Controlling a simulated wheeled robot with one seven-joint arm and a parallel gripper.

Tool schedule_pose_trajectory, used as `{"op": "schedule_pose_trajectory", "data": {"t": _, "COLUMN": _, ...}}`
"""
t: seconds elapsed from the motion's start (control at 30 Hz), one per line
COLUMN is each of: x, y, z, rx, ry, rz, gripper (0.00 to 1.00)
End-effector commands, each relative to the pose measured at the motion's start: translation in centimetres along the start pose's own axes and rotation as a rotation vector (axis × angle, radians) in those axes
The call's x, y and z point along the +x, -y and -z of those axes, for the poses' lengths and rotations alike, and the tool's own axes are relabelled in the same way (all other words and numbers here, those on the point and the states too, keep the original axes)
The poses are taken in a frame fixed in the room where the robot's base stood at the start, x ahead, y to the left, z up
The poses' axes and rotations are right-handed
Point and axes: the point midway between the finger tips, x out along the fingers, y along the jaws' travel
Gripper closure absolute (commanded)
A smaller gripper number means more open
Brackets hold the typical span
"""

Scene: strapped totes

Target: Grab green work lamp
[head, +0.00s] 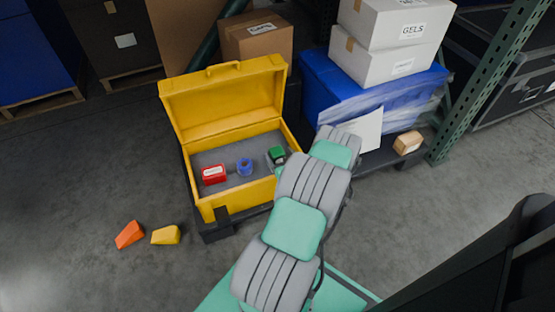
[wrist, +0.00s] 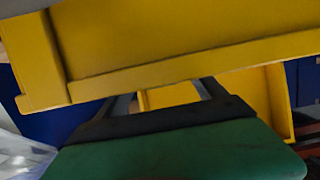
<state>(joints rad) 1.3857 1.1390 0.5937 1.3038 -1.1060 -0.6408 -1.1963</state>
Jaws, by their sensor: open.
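The green work lamp (head: 278,154) is in the open yellow toolbox (head: 240,203), at the right of its grey floor, partly hidden by my arm. My gripper (head: 270,158) is open, close to the lamp and mostly hidden behind my arm in the head view. I cannot tell whether the lamp is between the jaws; no grip on it shows.
A red box (head: 214,174) and a blue roll (head: 245,167) lie left of the lamp. The toolbox lid (head: 222,103) stands open behind. A blue tote (head: 330,90) carrying white boxes (head: 390,50) is at right. Orange (head: 129,234) and yellow (head: 166,235) blocks lie on the floor.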

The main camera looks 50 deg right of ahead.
Motion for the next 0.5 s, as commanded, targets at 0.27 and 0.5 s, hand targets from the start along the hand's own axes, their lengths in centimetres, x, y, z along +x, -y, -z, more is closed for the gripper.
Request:
{"op": "schedule_pose_trajectory", "data": {"t": 0.27, "x": 2.5, "y": 0.0, "z": 0.0, "rx": 0.0, "ry": 0.0, "rz": 0.001, "gripper": 0.2}}
{"op": "schedule_pose_trajectory", "data": {"t": 0.5, "x": 2.5, "y": 0.0, "z": 0.0, "rx": 0.001, "ry": 0.001, "rz": 0.001, "gripper": 0.31}}
